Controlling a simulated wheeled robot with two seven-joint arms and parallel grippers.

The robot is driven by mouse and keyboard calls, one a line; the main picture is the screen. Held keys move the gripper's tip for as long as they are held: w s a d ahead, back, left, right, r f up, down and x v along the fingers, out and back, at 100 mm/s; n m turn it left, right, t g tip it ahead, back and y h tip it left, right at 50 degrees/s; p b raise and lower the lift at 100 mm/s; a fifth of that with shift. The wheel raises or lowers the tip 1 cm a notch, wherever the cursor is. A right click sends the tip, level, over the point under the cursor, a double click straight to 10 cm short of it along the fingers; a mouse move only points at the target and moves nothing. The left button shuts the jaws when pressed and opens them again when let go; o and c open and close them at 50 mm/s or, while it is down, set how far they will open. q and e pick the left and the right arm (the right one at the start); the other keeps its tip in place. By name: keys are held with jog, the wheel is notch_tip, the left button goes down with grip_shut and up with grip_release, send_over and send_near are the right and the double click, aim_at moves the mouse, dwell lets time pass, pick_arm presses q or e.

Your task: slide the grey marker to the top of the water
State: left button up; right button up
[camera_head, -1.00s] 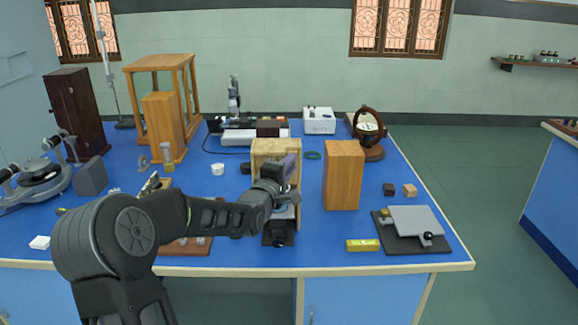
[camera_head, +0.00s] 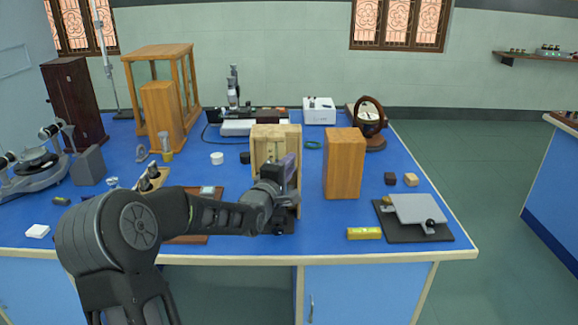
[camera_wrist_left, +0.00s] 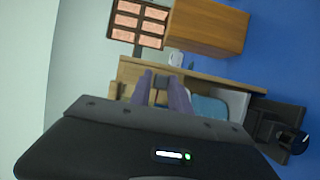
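An open-fronted wooden stand (camera_head: 262,143) with a pale scale strip inside stands mid-bench in the head view. My left gripper (camera_head: 287,170) is at its right side and covers part of it. In the left wrist view, the two purplish fingers of my left gripper (camera_wrist_left: 161,84) point at the stand's wooden edge (camera_wrist_left: 215,80). A small dark grey piece, perhaps the grey marker (camera_wrist_left: 160,87), shows between them. I cannot tell whether the fingers touch it. A pale blue surface (camera_wrist_left: 210,107) shows beside the fingers. I cannot make out a water level. My right gripper is not in view.
A tall wooden block (camera_head: 343,165) stands close to the right of the stand. A brown board (camera_head: 190,240) lies left of the stand, partly behind my arm.

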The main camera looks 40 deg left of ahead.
pick_arm(q)
jog(key=o, duration=0.3)
jog(key=shift+s, duration=0.15)
jog(key=v, duration=0.7)
jog(key=shift+s+d+b, duration=0.1)
jog(key=shift+s+b, duration=0.15)
jog(key=shift+b, duration=0.05)
dwell(0.3)
